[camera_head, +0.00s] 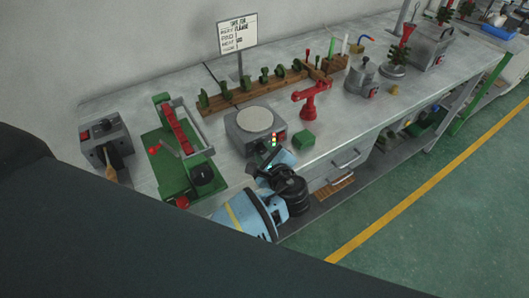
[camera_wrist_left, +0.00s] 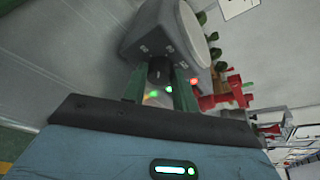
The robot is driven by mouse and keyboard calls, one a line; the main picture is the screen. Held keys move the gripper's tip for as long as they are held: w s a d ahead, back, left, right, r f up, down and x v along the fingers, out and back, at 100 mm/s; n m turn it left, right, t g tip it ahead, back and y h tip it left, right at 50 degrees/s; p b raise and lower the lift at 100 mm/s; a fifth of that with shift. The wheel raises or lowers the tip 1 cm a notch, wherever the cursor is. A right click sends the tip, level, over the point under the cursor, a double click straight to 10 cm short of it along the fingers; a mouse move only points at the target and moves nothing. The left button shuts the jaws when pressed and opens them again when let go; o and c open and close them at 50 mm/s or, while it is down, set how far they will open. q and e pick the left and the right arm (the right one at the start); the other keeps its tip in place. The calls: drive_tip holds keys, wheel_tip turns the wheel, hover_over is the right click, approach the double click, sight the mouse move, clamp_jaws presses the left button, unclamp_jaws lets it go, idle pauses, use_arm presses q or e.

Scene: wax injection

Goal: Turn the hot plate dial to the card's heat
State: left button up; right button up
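The hot plate (camera_head: 250,128), a grey box with a round pale top, stands mid-bench and shows in the left wrist view (camera_wrist_left: 158,28). Its black dial (camera_wrist_left: 159,72) is on the front face, with small marks around it too blurred to read. My left gripper (camera_head: 263,171) is at the hot plate's front. In the left wrist view its two green fingers (camera_wrist_left: 160,82) stand apart on either side of the dial; contact is not clear. The white card (camera_head: 237,33) stands on a post behind; its heat line is too small to read. My right gripper is not in view.
A green-based device with a red bar (camera_head: 178,135) is left of the hot plate. A red stand (camera_head: 311,102) and a green block (camera_head: 304,140) are to its right. A wooden rack (camera_head: 245,94) with green parts runs behind. Small coloured lights (camera_head: 273,140) show near the gripper.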

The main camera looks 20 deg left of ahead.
use_arm(q)
drive_tip(key=shift+c, duration=1.3)
drive_tip(key=m+g, duration=0.1)
drive_tip(key=m, duration=0.1)
drive_tip(key=shift+w+d+m+g+y, duration=0.1)
drive_tip(key=shift+m+g+y, duration=0.2)
drive_tip(key=shift+m+y, duration=0.1)
drive_tip(key=shift+w+d+m+g+y, duration=0.1)
drive_tip(key=shift+m+g+y, duration=0.3)
drive_tip(key=shift+m, duration=0.6)
drive_tip(key=o, duration=1)
